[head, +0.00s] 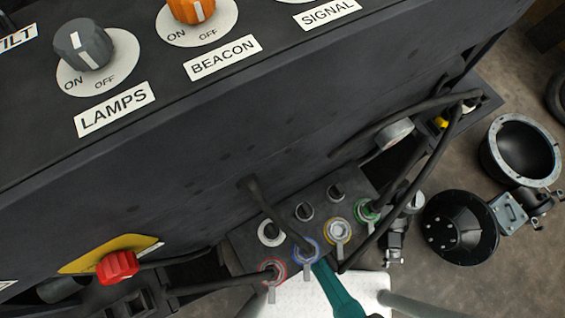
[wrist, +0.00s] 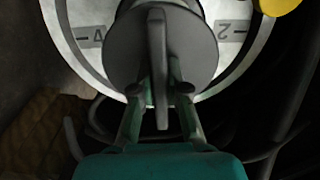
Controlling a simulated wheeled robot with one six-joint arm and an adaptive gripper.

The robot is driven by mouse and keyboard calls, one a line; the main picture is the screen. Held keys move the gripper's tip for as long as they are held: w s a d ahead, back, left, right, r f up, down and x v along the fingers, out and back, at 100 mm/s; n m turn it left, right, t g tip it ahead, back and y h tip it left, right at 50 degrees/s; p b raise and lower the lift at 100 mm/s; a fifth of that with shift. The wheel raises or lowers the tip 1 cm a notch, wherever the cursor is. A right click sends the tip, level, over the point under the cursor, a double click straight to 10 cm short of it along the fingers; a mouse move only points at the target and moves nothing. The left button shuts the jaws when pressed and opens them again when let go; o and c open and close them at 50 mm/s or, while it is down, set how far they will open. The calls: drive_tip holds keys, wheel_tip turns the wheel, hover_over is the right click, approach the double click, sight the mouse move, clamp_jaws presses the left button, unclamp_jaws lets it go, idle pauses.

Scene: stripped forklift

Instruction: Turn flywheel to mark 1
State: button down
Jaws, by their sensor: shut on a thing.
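The flywheel, as I take it, is a pale metal ring (wrist: 78,61) at the top of the wrist view. It carries dark marks labelled 4 on the left and an upside-down 2 on the right; no mark 1 shows. A dark grey round knob (wrist: 194,48) with a raised upright bar (wrist: 157,40) sits in the middle of it. My gripper (wrist: 160,92) is shut on the knob's bar, one finger on each side. In the head view I cannot make out the ring; a teal part (head: 338,292) at the bottom may be mine.
A black control panel with a grey LAMPS knob (head: 84,46) and an orange BEACON knob (head: 191,9) fills the upper head view. A red knob (head: 118,267), a block of ringed connectors and black cables (head: 405,200) lie below. Black round parts (head: 460,228) stand on the floor at right.

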drive_tip(key=shift+w+r+m, duration=0.25)
drive_tip(key=shift+w+m, duration=0.15)
drive_tip(key=shift+w, duration=0.2)
drive_tip(key=shift+m, duration=0.7)
drive_tip(key=c, duration=0.9)
unclamp_jaws()
drive_tip(key=shift+s+f, duration=0.15)
drive_tip(key=shift+s, duration=0.1)
drive_tip(key=shift+s+d, duration=0.25)
drive_tip(key=shift+s, duration=0.2)
drive_tip(key=shift+v, duration=4.1)
